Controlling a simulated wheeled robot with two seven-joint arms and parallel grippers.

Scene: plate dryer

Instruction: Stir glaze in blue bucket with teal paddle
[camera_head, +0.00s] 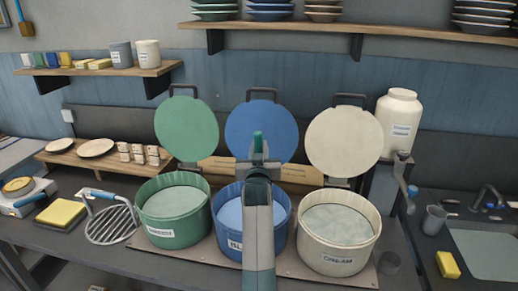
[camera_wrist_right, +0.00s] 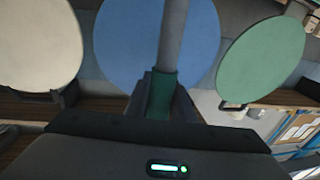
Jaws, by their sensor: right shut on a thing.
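The blue bucket (camera_head: 280,225) stands open in the middle, with pale blue glaze (camera_head: 230,213) inside; its round blue lid (camera_head: 240,125) is raised behind it. My right arm covers the bucket's middle. My right gripper (camera_head: 258,162) is above the bucket in the picture, shut on the teal paddle (camera_head: 258,142), whose teal end sticks up over the jaws. In the right wrist view the paddle's grey shaft (camera_wrist_right: 172,35) and teal part (camera_wrist_right: 162,95) stand between the fingers. The paddle's lower end is hidden, so I cannot tell whether it touches the glaze. My left gripper is not in view.
A green bucket (camera_head: 172,227) stands left and a cream bucket (camera_head: 337,250) right, both open with raised lids. A wire rack (camera_head: 110,226) and yellow sponge (camera_head: 61,214) lie left. A white jug (camera_head: 398,118) and a sink (camera_head: 485,252) are right.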

